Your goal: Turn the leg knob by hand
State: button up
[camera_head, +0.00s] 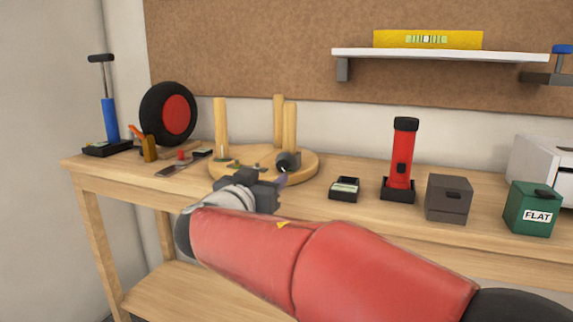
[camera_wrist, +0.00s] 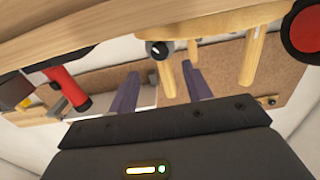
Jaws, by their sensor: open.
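A round wooden stool top (camera_head: 225,172) lies on the workbench with several pale wooden legs standing up from it. A dark knob (camera_head: 287,161) sits at the foot of the front right leg (camera_head: 290,122). In the wrist view, which looks upside down, the knob (camera_wrist: 157,49) shows ahead of the fingers, with a leg behind it. My gripper (camera_head: 281,181) is in front of the stool, close to the knob. Whether a finger touches the knob cannot be told.
Left on the bench (camera_head: 360,216) are a wheel (camera_head: 168,114), a blue pump (camera_head: 109,120) and small tools. A shelf (camera_head: 440,54) hangs above.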

aim_at(281, 166)
jog(key=p+x, duration=0.2)
jog(key=x, duration=0.5)
jog(key=shift+w+d, duration=0.15)
jog(key=shift+w, duration=0.2)
jog(key=c, duration=0.9)
jog(key=shift+f+n+b, duration=0.3)
jog(key=shift+n+b, duration=0.2)
jog(key=shift+b, duration=0.5)
jog(key=shift+c, duration=0.2)
jog(key=shift+r+n+b, duration=0.2)
jog(key=shift+n+b, duration=0.8)
jog(key=shift+r, duration=0.1)
jog(key=o, duration=0.9)
